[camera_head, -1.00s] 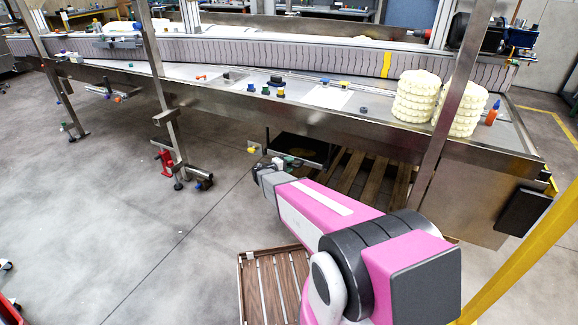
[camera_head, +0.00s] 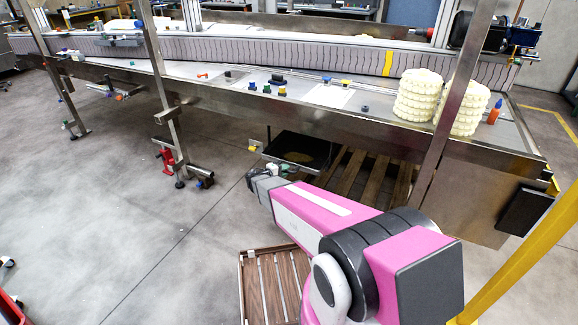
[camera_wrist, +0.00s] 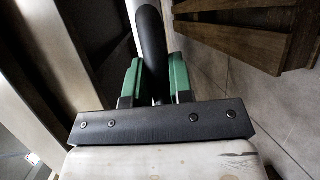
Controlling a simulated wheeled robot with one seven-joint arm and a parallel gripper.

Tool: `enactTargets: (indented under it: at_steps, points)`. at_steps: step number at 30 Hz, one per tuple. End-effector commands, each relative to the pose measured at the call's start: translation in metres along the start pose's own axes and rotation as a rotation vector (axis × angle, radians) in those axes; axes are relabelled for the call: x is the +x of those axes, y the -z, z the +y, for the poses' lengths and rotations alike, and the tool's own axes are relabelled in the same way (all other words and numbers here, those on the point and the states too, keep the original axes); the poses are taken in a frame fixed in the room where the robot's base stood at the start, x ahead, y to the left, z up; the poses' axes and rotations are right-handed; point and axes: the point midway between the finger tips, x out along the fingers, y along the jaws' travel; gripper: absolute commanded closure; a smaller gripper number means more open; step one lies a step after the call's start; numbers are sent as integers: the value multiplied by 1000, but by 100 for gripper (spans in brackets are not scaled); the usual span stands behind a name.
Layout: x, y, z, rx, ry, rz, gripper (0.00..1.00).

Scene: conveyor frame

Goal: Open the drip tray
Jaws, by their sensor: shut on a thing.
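The drip tray (camera_head: 318,148) is a shallow black tray under the conveyor frame, left of a wooden pallet. It sticks out toward me, and a round mark shows on its floor. My gripper (camera_head: 277,168) is at its near side, partly hidden by my own arm. In the wrist view, my gripper's green fingers (camera_wrist: 155,78) are closed on a black curved bar, which looks like the tray handle (camera_wrist: 150,35). The bar runs up between the fingers. In the head view the grip itself is too small to make out.
Wooden slats of a pallet (camera_head: 357,172) lie right of the tray under the frame. A slatted wooden crate (camera_head: 268,285) is on the floor below my arm. A steel frame leg (camera_head: 455,105) stands at the right. The floor to the left is open.

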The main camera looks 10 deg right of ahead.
Motion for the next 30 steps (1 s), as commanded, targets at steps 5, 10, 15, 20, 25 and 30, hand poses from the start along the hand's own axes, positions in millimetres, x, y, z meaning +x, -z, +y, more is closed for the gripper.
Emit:
enactTargets:
  at_steps: [5,10,15,20,25,30]
  points:
    - [-51,-23,-10,-2,1,5,100]
    - [-89,-38,-18,-2,2,4,100]
    - [-116,-49,-25,0,2,3,100]
    - [-130,-54,-28,-1,2,2,100]
    - [-135,-56,-29,0,2,1,100]
    - [-134,-55,-29,0,2,0,100]
